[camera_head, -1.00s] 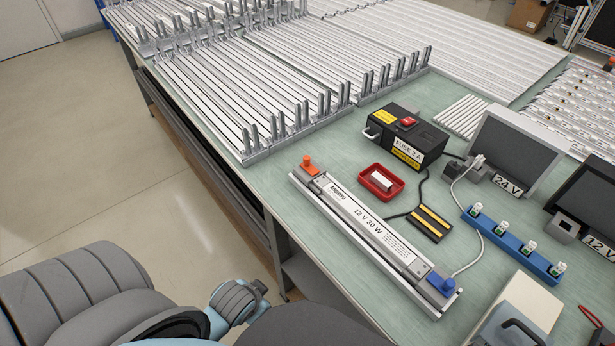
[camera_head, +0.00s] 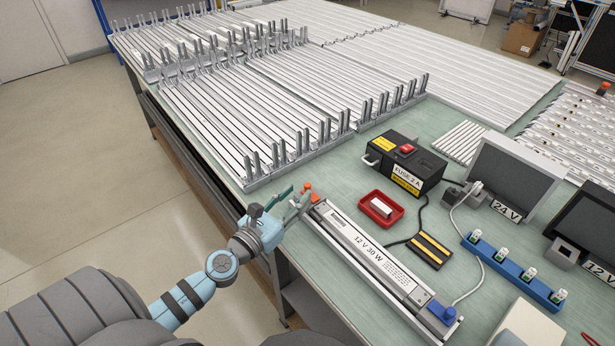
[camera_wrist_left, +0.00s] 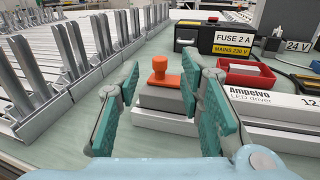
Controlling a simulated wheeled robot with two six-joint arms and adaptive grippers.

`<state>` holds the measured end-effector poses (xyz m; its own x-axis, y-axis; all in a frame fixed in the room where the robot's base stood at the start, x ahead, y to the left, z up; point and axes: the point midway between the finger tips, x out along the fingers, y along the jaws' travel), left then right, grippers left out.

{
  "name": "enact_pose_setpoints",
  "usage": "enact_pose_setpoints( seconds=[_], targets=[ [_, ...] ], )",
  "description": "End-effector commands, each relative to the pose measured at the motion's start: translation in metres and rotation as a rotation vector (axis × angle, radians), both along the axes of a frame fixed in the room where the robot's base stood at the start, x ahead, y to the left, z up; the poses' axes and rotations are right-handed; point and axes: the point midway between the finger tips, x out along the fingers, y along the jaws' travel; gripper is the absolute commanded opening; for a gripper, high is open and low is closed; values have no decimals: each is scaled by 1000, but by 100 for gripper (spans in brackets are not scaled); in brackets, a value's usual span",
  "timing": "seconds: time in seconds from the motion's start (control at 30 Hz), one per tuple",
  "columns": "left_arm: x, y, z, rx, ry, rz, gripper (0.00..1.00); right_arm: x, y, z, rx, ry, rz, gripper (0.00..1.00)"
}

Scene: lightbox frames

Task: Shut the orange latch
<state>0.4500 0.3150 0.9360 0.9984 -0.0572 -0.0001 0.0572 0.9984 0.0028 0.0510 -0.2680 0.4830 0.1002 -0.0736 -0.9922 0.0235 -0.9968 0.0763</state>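The orange latch (camera_head: 308,188) sits at the far left end of the long white LED driver unit (camera_head: 352,232), marked "12 V 30 W". In the left wrist view the orange latch (camera_wrist_left: 160,72) has an upright knob on a flat orange plate, over a grey end block. I cannot tell whether it is fully seated. My left gripper (camera_head: 298,193) is open and empty, just left of the latch. In the left wrist view its teal finger pads (camera_wrist_left: 160,92) stand apart with the latch showing between them. Contact is not visible. My right gripper is not in view.
A blue latch (camera_head: 442,312) is at the unit's near end. A red tray (camera_head: 365,203), a black fuse box (camera_head: 425,163) and a blue terminal strip (camera_head: 510,266) stand to the right. Metal racks with upright prongs (camera_head: 250,165) lie behind the latch.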

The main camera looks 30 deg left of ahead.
Motion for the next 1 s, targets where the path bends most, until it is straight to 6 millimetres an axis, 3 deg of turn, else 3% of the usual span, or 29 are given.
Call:
enact_pose_setpoints(
  seconds=[0.1,0.3,0.63,0.67,0.87,1.0],
  targets=[
    [25,-1,3,-3,-2,3,34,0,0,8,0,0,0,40],
    [51,-3,0,-3,-1,1,34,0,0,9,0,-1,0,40],
    [57,-3,-1,-3,0,1,34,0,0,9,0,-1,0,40],
    [57,-3,-1,-3,0,1,33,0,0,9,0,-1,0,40],
    [56,-3,-1,-3,0,2,1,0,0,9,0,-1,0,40],
    [56,-3,-1,-3,0,2,0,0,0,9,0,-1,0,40]
  ],
)
